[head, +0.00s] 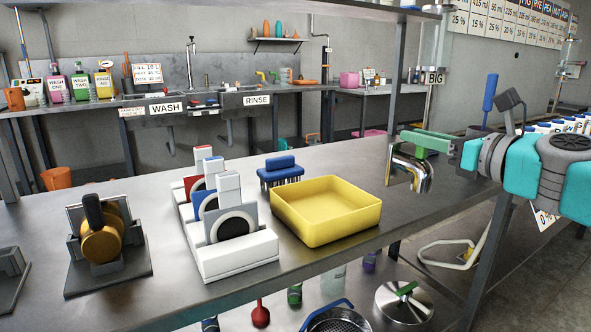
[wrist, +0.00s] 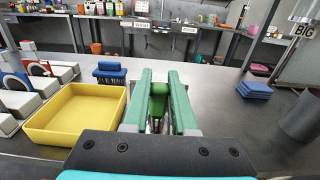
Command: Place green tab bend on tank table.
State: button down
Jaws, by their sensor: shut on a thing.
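My gripper (head: 424,142) has green fingers and is shut on the green tab bend (head: 409,170), a curved chrome pipe piece with a green tab. In the wrist view, the green tab (wrist: 158,104) sits between the two fingers (wrist: 159,92), and most of the chrome is hidden below them. The bend hangs at the right part of a long grey metal table (head: 345,165), right of a yellow tray. It seems to be above the tabletop, though the gap is hard to judge. No sign in view marks any table as the tank table.
The yellow tray (head: 318,234), a blue brush (head: 280,171), a white stand with upright discs (head: 236,257) and a dark holder with a brass part (head: 105,245) occupy the table. In the wrist view, blue folded cloths (wrist: 254,88) and a grey cylinder (wrist: 301,118) stand right. Bare metal lies between.

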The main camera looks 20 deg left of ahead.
jog(key=w+a+f, duration=0.1)
jog(key=w+f, duration=0.1)
jog(key=w, duration=0.5)
jog(key=w+a+f, duration=0.2)
jog(key=w, duration=0.6)
jog(key=shift+w+a+f+b, duration=0.3)
jog(key=shift+f+b, duration=0.1)
jog(key=shift+b, duration=0.05)
jog(key=shift+f, duration=0.1)
jog(key=c, duration=0.7)
grip_release()
jog(key=shift+f, duration=0.1)
jog(key=shift+s+d, duration=0.25)
jog(key=shift+d, duration=0.1)
jog(key=v, duration=1.1)
jog(key=shift+s+r, duration=0.1)
jog(key=shift+r, duration=0.1)
